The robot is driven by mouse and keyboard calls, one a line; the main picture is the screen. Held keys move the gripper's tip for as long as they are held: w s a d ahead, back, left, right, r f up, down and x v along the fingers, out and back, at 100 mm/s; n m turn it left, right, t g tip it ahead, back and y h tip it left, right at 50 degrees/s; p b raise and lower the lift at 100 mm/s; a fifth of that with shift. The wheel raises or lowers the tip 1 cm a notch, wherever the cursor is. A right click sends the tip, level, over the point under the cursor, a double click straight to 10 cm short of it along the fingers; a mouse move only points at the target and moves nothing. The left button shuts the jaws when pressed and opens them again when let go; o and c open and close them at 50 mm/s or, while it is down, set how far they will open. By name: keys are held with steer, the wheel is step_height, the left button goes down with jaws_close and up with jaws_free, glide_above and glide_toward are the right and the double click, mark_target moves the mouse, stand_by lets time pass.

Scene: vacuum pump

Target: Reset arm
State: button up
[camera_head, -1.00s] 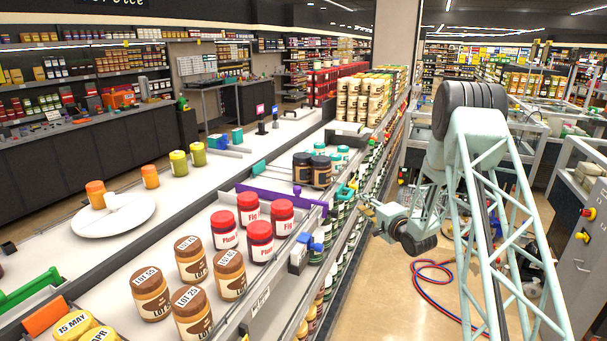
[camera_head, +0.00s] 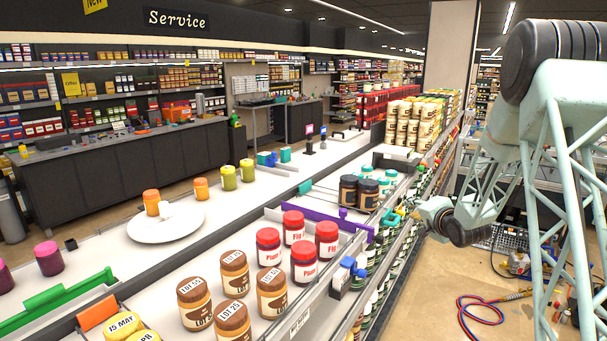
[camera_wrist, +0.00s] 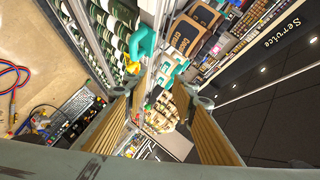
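My arm comes in from the right in the head view. My gripper (camera_head: 408,213) is at the right edge of the counter, close to a small teal part (camera_head: 391,216). In the wrist view my gripper (camera_wrist: 165,95) shows two separated fingers with ribbed tan pads, and nothing is held between them. A teal hooked part (camera_wrist: 143,42) and a yellow piece lie just beyond the fingertips in that view. Whether a finger touches them I cannot tell. Dark-lidded jars (camera_wrist: 187,35) stand farther off.
The counter holds brown-lidded jars (camera_head: 233,272), red-lidded jars (camera_head: 294,226), a purple divider (camera_head: 345,221) and a white round plate (camera_head: 166,222). Stacked cans (camera_head: 414,124) stand at the far end. Red and blue hoses (camera_head: 480,312) lie on the open floor to the right.

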steer(key=s+a+r+n+g+h, duration=0.1)
steer(key=s+a+r+n+g, duration=0.15)
steer(key=s+r, duration=0.55)
steer(key=s+a+r+n+g+h, duration=0.1)
steer(key=s+a+r, duration=0.3)
steer(key=s, duration=0.7)
steer(key=s+a+r+n+g+h, duration=0.1)
steer(key=s+a+r+n+g, duration=0.1)
steer(key=s+r, duration=0.65)
steer(key=s+a+n+g, duration=0.1)
steer(key=s+a+n, duration=0.1)
steer(key=s, duration=1.3)
steer(key=s+a+n+g+y, duration=0.1)
steer(key=s+a, duration=0.4)
steer(key=s, duration=1.1)
steer(key=s+a+f+n+g, duration=0.1)
steer(key=s+a+n+g, duration=0.1)
steer(key=s, duration=1.4)
steer(key=shift+a+n+g+y, duration=0.4)
steer(key=shift+a+n, duration=0.15)
steer(key=shift+a, duration=0.45)
